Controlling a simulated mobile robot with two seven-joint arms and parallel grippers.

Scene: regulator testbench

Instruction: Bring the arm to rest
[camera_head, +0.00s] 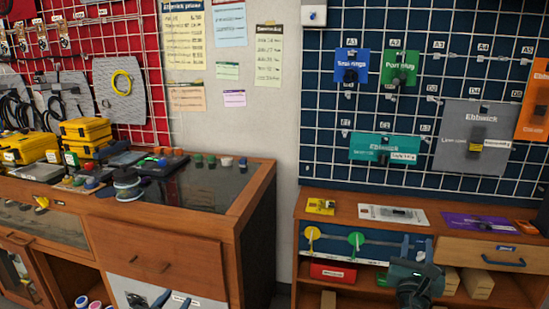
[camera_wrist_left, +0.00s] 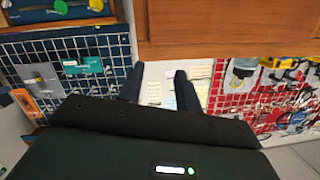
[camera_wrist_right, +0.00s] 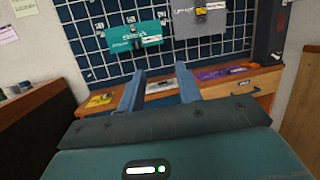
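My right gripper (camera_head: 419,248) is in front of the right-hand workbench in the head view, with a clear gap between its fingers. Its two fingers are also apart and empty in the right wrist view (camera_wrist_right: 160,88). My left gripper (camera_head: 149,300) shows only its fingertips at the bottom edge of the head view, in front of the left cabinet. In the left wrist view (camera_wrist_left: 158,88) its dark fingers are apart with nothing between them. Most of the left arm is hidden below the head view.
The left cabinet (camera_head: 180,235) carries yellow cases (camera_head: 85,131) and small tools. The right workbench (camera_head: 345,228) has a yellow card (camera_head: 321,206), a white card (camera_head: 393,215) and a purple card (camera_head: 477,222) on top. A pegboard (camera_head: 330,110) stands behind it. A narrow gap (camera_head: 286,240) separates the furniture.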

